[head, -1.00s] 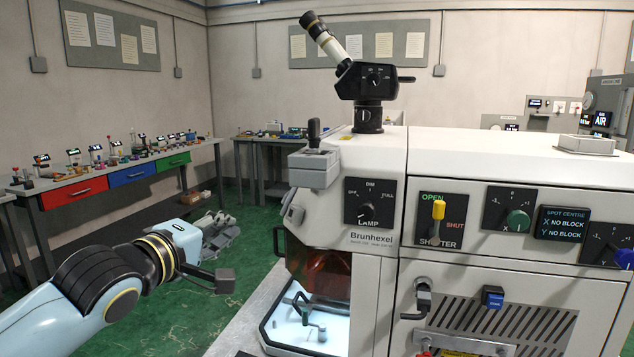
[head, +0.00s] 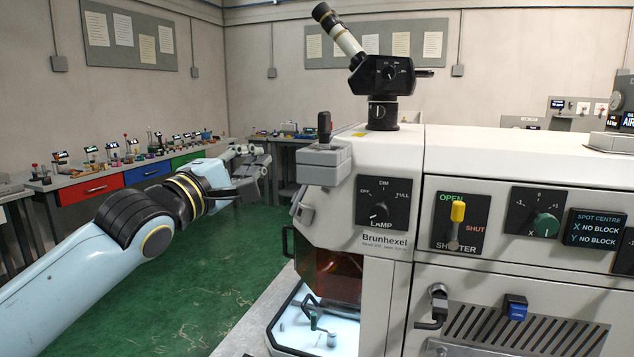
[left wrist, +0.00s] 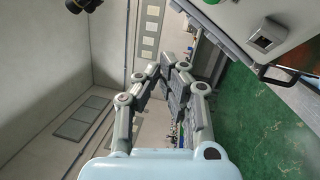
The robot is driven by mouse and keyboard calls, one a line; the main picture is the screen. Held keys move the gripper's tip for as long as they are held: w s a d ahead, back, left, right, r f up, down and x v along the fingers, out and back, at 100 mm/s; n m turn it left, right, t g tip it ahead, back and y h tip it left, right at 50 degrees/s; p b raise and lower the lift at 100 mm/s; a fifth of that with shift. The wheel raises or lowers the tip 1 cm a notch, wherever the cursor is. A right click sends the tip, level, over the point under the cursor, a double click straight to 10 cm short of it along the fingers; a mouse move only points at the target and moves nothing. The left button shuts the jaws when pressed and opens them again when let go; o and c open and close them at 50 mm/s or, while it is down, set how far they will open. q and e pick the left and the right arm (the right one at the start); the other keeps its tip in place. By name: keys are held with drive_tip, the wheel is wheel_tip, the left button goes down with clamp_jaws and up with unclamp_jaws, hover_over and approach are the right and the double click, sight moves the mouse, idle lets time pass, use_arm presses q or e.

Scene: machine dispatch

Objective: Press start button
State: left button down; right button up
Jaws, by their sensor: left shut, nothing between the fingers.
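The white Brunhexel machine (head: 480,150) fills the right of the head view, and part of it shows at the upper right of the left wrist view (left wrist: 225,15). No button labelled start can be read in either view. My left gripper (head: 262,160) is raised left of the machine's front corner, apart from it. Its fingers are shut and empty, as the left wrist view also shows (left wrist: 180,75). The lamp dial (head: 380,211), the yellow-tipped shutter lever (head: 456,222) and the green X knob (head: 545,225) are on the machine's front. My right gripper is not in view.
A grey box with a dark upright handle (head: 324,126) juts from the machine's corner near my left gripper. An eyepiece tube (head: 338,30) rises above the machine. A bench with red, blue and green drawers (head: 95,188) stands at the left. Green floor (head: 215,260) lies open between.

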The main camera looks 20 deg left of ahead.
use_arm(q)
drive_tip(key=w+d+f+b, duration=0.2)
drive_tip(key=w+d+b, duration=0.3)
drive_tip(key=b, duration=0.1)
drive_tip(key=shift+w+f, duration=0.15)
drive_tip(key=shift+f, duration=0.1)
idle(1.4)
drive_tip(key=shift+w+d+f, duration=0.1)
drive_tip(key=shift+w+d, duration=0.15)
drive_tip(key=shift+w+d+f, duration=0.15)
drive_tip(key=shift+w+d, duration=0.05)
drive_tip(key=shift+w, duration=0.1)
idle(0.8)
idle(0.3)
drive_tip(key=shift+s+a+r+p, duration=0.25)
drive_tip(key=shift+s+a+p, duration=0.3)
drive_tip(key=shift+p, duration=0.5)
drive_tip(key=shift+d, duration=0.1)
